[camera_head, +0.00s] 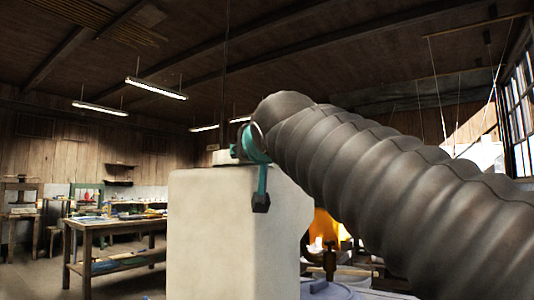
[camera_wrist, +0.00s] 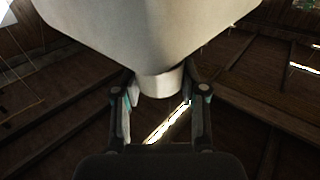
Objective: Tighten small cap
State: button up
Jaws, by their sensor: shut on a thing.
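In the wrist view, the small cap (camera_wrist: 156,84) is a pale, short cylinder at the narrow end of the large whitish mould (camera_wrist: 150,35). My gripper (camera_wrist: 161,97) has one dark finger on each side of the cap, with teal on the inner faces, and is shut on it. The exact contact at the fingertips is hard to see. In the head view, the mould (camera_head: 220,225) is a tall pale block. Teal and dark parts show at the mould's top right edge, beside the end of my ribbed arm.
My arm covers much of the right side of the head view. A wooden workbench (camera_head: 112,229) stands at the left with floor visible in front of it. A cord (camera_head: 226,80) runs from the ceiling towards the mould's top. Windows (camera_head: 516,115) are at the far right.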

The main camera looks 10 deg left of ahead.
jog(key=shift+a+f+m+t+h+b, duration=0.1)
jog(key=shift+m+t+h+b, duration=0.35)
jog(key=shift+m+h, duration=0.55)
jog(key=shift+a+f+m+t+h+b, duration=0.1)
jog(key=shift+m+t+h+b, duration=0.35)
jog(key=shift+h, duration=0.85)
jog(key=shift+d+m+h+b, duration=0.1)
jog(key=shift+m+h+b, duration=0.2)
jog(key=shift+m+h, duration=0.6)
jog(key=o, duration=1.2)
jog(key=shift+c, duration=0.2)
jog(key=shift+r, duration=0.15)
jog(key=s, duration=1.2)
jog(key=shift+d, duration=0.4)
